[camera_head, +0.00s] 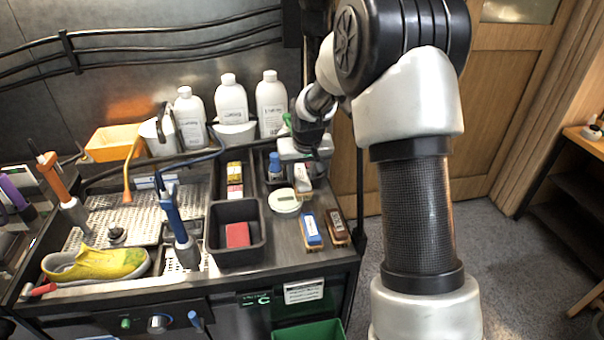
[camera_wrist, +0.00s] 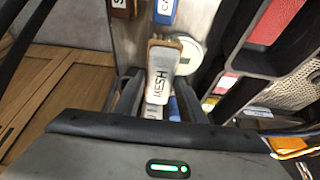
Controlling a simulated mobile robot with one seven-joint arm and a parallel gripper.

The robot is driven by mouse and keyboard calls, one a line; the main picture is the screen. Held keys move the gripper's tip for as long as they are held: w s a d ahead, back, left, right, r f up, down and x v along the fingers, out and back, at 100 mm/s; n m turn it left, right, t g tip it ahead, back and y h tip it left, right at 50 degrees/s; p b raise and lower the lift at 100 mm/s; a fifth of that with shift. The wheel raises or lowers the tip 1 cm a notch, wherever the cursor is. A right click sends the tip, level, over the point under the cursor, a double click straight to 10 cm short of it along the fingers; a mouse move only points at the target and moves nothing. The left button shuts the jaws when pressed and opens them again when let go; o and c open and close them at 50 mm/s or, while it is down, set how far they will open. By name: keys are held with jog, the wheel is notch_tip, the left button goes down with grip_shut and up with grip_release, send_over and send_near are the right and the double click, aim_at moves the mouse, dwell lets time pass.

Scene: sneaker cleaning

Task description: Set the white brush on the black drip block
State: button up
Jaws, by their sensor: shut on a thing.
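The white brush (camera_wrist: 161,72), marked "MESH", is between the two black fingers of my gripper (camera_wrist: 157,88) in the wrist view. My gripper is shut on it, and the brush's tan end points away from the palm. In the head view the white brush (camera_head: 303,178) shows just below my gripper (camera_head: 306,158), at the counter's back right. Whether it touches the surface below is unclear. I cannot pick out the black drip block with certainty; a dark compartment (camera_head: 262,158) lies beside the brush, partly hidden by my gripper.
A blue-labelled brush (camera_head: 311,230) and a brown brush (camera_head: 337,228) lie at the front right. A round pale tin (camera_head: 284,201) is close to the held brush. A blue-capped bottle (camera_head: 275,168) stands left of it. White bottles (camera_head: 231,100) stand behind. A black bin (camera_head: 236,253) holds a red block.

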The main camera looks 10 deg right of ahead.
jog(key=shift+w+f+b, duration=0.2)
jog(key=shift+w+f, duration=0.35)
jog(key=shift+f, duration=0.2)
jog(key=shift+w+f+b, duration=0.2)
jog(key=shift+w+f, duration=0.35)
jog(key=shift+f, duration=0.15)
jog(key=shift+w+f+p, duration=0.1)
jog(key=shift+w+p, duration=0.45)
jog(key=shift+w, duration=4.45)
jog(key=shift+f+b, duration=0.4)
jog(key=shift+f, duration=0.1)
jog(key=o, duration=1.2)
